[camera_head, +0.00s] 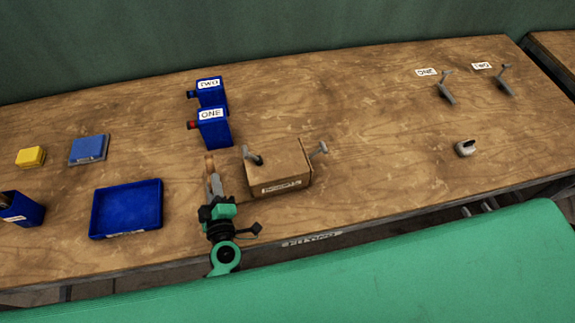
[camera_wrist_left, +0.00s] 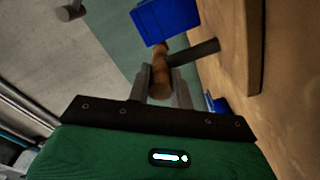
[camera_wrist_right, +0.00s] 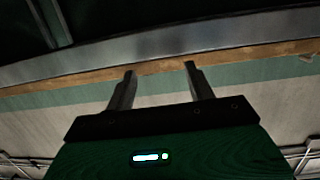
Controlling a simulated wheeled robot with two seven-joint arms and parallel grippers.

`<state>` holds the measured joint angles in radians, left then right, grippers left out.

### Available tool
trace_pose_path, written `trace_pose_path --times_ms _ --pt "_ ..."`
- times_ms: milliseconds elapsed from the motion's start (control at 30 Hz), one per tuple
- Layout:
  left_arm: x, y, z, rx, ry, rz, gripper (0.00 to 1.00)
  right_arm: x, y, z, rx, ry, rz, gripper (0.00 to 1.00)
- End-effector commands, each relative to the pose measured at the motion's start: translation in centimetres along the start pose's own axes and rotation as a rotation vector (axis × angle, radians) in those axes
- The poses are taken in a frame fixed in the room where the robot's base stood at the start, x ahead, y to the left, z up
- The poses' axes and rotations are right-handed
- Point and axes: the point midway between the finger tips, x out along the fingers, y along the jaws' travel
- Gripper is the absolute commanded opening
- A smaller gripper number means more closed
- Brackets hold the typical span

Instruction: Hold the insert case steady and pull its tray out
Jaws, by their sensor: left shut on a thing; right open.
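The insert case (camera_head: 275,168), a brown box with a white label on its front, stands near the table's front edge. A grey handle (camera_head: 319,149) sticks out at its right end, and a dark-ended handle (camera_head: 254,156) shows at its left. The tray inside is hidden. My left gripper (camera_head: 212,180) is left of the case, shut on a brown wooden grip (camera_head: 209,165). In the left wrist view this grip (camera_wrist_left: 160,78) sits between the fingers, beside a dark rod (camera_wrist_left: 198,52) reaching the brown panel. My right gripper (camera_wrist_right: 160,82) is open and empty, facing the table edge; the head view lacks it.
Blue boxes marked ONE (camera_head: 213,128) and TWO (camera_head: 210,93) stand behind the gripper. A blue tray (camera_head: 155,207), a blue block (camera_head: 89,149) and a yellow block (camera_head: 30,156) lie left. Grey levers and a small grey part (camera_head: 465,148) are right. The table between is clear.

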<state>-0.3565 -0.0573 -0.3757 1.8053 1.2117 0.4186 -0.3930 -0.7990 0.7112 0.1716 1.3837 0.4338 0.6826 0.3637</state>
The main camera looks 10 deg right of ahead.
Motion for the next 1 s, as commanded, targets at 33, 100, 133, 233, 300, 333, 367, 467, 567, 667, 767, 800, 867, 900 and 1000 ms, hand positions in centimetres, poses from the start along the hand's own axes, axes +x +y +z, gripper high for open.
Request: trace_pose_path --times_ms 33,100,133,233,300,333,367,467,567,667,767,800,867,900,1000 --pt "0.0 0.0 0.0 0.0 0.0 0.001 0.0 0.6 -0.1 -2.5 0.002 0.049 -0.033 0.55" --pt "0.0 0.0 0.0 0.0 0.0 0.001 0.0 1.2 -0.4 -5.5 0.01 0.113 -0.073 0.55" --pt "0.0 0.0 0.0 0.0 0.0 0.001 0.0 1.6 -0.7 -6.8 0.011 0.141 -0.09 0.55" --pt "0.0 0.0 0.0 0.0 0.0 0.001 0.0 3.1 -1.7 -10.8 -0.005 0.228 -0.142 0.55" --pt "0.0 0.0 0.0 0.0 0.0 0.001 0.0 4.8 -2.8 -13.1 -0.047 0.287 -0.165 0.55" --pt "0.0 0.0 0.0 0.0 0.0 0.001 0.0 5.7 -3.3 -14.0 -0.079 0.31 -0.168 0.55" --pt "0.0 0.0 0.0 0.0 0.0 0.001 0.0 6.6 -3.7 -14.5 -0.112 0.326 -0.166 0.55" --pt "0.0 0.0 0.0 0.0 0.0 0.001 0.0 9.1 -4.8 -15.8 -0.22 0.364 -0.151 0.55" --pt "0.0 0.1 0.0 0.0 0.0 0.001 0.0 11.7 -6.1 -17.4 -0.337 0.4 -0.133 0.55" --pt "0.0 0.1 0.0 0.0 0.0 0.001 0.0 14.3 -7.4 -19.1 -0.451 0.432 -0.113 0.55" --pt "0.0 0.1 0.0 0.0 0.0 0.001 0.0 16.9 -8.7 -20.4 -0.543 0.434 -0.091 0.55" --pt "0.0 0.1 0.0 0.0 0.0 0.001 0.0 18.0 -9.2 -20.7 -0.568 0.419 -0.085 0.55" --pt "0.0 0.1 0.0 0.0 0.0 0.001 0.0 19.8 -10.0 -20.8 -0.591 0.379 -0.079 0.55" --pt "0.0 0.1 0.0 0.0 0.0 0.001 0.0 20.8 -10.6 -20.6 -0.598 0.344 -0.081 0.55" --pt "0.0 0.1 0.0 0.0 0.0 0.001 0.0 23.0 -11.9 -20.1 -0.596 0.252 -0.096 0.55"
